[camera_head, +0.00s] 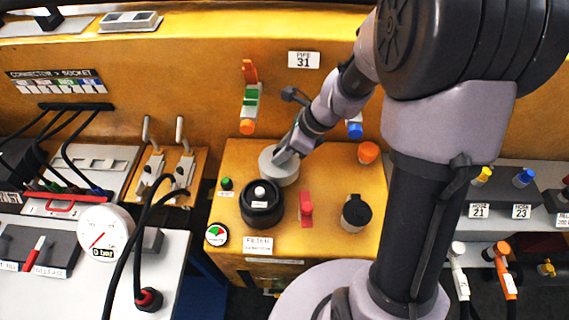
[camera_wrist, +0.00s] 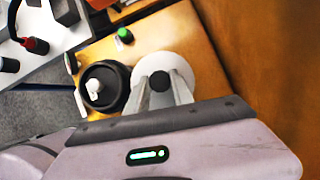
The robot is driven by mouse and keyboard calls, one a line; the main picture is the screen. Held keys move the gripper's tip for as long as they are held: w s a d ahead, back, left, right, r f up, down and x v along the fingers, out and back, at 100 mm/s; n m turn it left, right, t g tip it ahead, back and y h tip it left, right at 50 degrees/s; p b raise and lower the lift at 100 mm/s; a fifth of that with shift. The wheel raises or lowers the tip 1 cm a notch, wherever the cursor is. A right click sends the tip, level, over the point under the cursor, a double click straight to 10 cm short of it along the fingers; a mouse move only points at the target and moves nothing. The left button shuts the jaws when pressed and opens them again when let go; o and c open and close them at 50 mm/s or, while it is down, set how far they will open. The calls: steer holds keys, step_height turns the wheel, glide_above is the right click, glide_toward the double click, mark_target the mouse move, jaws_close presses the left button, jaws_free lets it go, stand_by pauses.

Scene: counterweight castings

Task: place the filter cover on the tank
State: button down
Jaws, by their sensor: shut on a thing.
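The filter cover is a light grey round disc (camera_head: 279,169) with a dark knob in its middle. It also shows in the wrist view (camera_wrist: 178,66). My gripper (camera_head: 284,156) is shut on the knob, with one finger on each side of it in the wrist view (camera_wrist: 159,84). I cannot tell whether the cover rests on the yellow panel or hangs just above it. The tank, a black round housing (camera_head: 262,217), stands just in front of the cover and to its left. It is open at the top, with a white-topped piece inside, and shows left of the cover in the wrist view (camera_wrist: 119,98).
A red handle (camera_head: 306,208) and a black-capped round part (camera_head: 356,211) stand right of the tank. A small green button (camera_head: 226,184) and a round gauge (camera_head: 217,235) are on its left. An orange knob (camera_head: 368,152) sits at the panel's back right.

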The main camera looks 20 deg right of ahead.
step_height(320, 180, down, 3)
steer(key=shift+f+b, duration=0.1)
steer(key=shift+b, duration=0.4)
steer(key=shift+r, duration=0.2)
steer(key=shift+f, duration=0.15)
steer(key=c, duration=1.1)
jaws_free()
